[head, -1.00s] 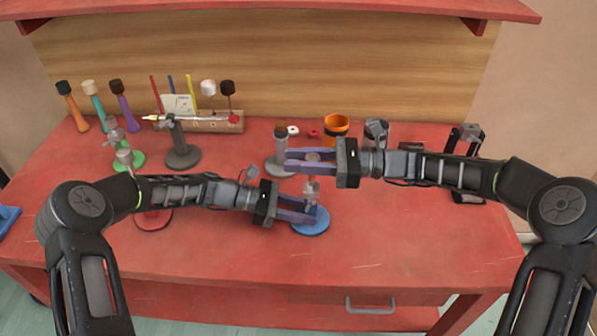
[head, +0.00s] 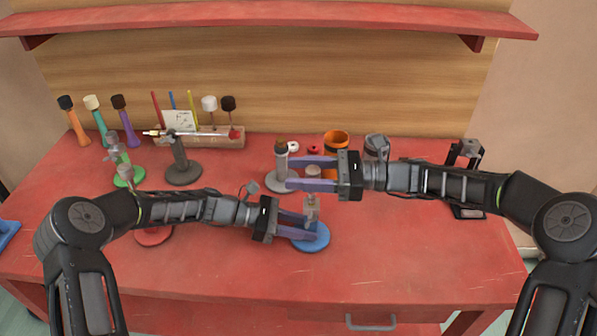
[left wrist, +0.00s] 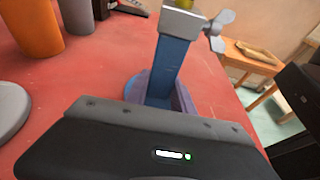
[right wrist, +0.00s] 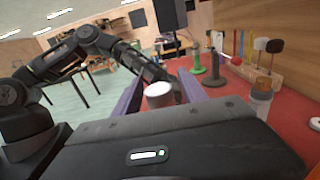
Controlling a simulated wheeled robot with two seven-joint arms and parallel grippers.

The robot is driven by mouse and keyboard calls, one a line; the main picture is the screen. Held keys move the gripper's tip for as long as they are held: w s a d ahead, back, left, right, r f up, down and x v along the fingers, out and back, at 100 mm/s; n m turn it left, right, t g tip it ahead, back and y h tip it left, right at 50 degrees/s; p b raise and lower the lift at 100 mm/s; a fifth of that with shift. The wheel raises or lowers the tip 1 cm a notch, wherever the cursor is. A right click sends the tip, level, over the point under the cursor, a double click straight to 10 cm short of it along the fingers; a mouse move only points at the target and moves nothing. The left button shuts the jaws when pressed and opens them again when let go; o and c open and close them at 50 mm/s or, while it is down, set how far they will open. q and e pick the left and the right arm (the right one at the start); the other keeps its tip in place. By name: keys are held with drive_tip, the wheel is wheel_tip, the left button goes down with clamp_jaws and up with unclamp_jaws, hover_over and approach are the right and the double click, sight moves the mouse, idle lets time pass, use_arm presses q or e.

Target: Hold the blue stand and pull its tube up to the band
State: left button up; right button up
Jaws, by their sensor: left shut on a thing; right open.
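The blue stand (head: 312,240) stands on the red workbench, with a round blue base, a blue post (left wrist: 168,65) and a metal clamp with a wing nut (left wrist: 218,30) on top. My left gripper (head: 314,225) is shut on the post, low above the base. The stand's tube has a pale round top (head: 313,171), seen also in the right wrist view (right wrist: 160,95). My right gripper (head: 290,173) is open, its fingers on either side of that top with gaps visible. Some yellow-green shows above the clamp in the left wrist view; I cannot tell whether it is the band.
A grey stand (head: 281,172) is close behind my right fingertips. An orange cup (head: 336,142) and a grey cup (head: 377,147) stand behind my right arm. Green, dark and red stands are to the left. The bench front on the right is clear.

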drive_tip(key=d, duration=1.1)
drive_tip(key=shift+d, duration=0.35)
use_arm(q)
drive_tip(key=o, duration=1)
drive_tip(key=shift+o, duration=0.2)
drive_tip(key=v, duration=0.7)
drive_tip(key=shift+a+r, duration=0.1)
drive_tip(key=shift+a, duration=0.1)
